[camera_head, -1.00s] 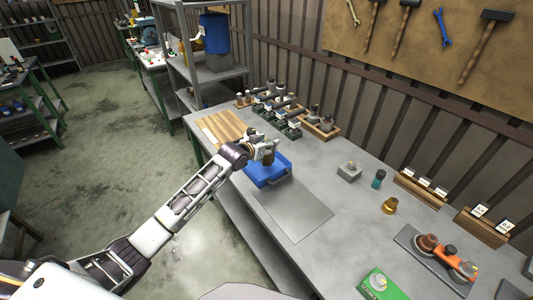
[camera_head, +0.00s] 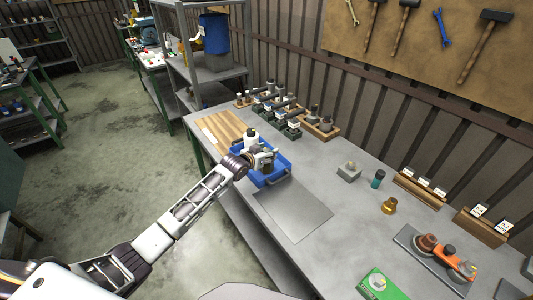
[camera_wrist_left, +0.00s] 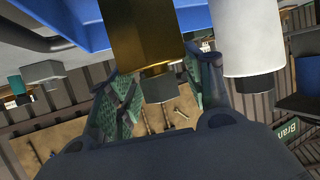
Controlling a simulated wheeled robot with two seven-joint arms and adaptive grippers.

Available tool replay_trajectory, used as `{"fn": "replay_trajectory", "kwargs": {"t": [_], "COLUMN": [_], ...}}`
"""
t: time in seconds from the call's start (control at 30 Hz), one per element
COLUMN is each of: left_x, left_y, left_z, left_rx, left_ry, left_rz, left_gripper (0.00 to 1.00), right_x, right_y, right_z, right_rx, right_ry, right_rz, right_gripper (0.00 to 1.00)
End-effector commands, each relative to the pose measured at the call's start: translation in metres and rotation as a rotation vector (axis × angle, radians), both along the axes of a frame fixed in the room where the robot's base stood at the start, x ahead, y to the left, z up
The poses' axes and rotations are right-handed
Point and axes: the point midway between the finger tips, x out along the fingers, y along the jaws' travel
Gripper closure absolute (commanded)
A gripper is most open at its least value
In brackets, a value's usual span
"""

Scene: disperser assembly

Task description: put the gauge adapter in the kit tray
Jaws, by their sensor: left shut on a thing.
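My left gripper (camera_head: 266,162) is over the blue kit tray (camera_head: 280,177). In the left wrist view its two green-padded fingers (camera_wrist_left: 165,98) are closed around a brass-coloured cylinder with a dark end (camera_wrist_left: 140,35), which I take for the gauge adapter. In the head view the gripper and wrist mostly hide this part. The tray's blue wall also shows in the left wrist view (camera_wrist_left: 60,25). I cannot tell whether the held part touches the tray floor. My right gripper is not in view.
A white cylinder with a dark end (camera_head: 251,138) stands at the tray's back left, and it shows close beside the held part in the left wrist view (camera_wrist_left: 248,35). A wooden board (camera_head: 222,127) and racks of parts (camera_head: 285,115) lie behind. A grey mat (camera_head: 293,212) in front is clear.

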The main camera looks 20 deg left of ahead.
Motion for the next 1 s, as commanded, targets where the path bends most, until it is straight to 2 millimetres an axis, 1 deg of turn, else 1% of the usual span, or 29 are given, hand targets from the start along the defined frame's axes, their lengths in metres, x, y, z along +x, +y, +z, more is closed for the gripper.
{"fn": "replay_trajectory", "kwargs": {"t": [0.03,0.5,0.53,0.7,1.0], "left_x": [0.0013,0.0015,0.0002,0.0001,0.0002], "left_y": [-0.0002,-0.0003,-0.0001,0.0,0.0], "left_z": [0.0024,-0.0007,-0.0051,-0.0048,-0.0047], "left_rx": [-0.002,-0.003,-0.001,-0.001,-0.001], "left_ry": [-0.009,-0.01,-0.002,-0.002,-0.002], "left_rz": [0.0,0.0,0.0,0.0,0.0], "left_gripper": [1.0,1.0,0.48,0.27,0.27], "right_x": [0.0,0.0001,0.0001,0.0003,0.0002], "right_y": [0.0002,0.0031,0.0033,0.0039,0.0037], "right_z": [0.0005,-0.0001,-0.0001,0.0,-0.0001], "right_rx": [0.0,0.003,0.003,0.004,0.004], "right_ry": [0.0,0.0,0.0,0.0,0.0], "right_rz": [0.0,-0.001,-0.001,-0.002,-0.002], "right_gripper": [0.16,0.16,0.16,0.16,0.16]}}
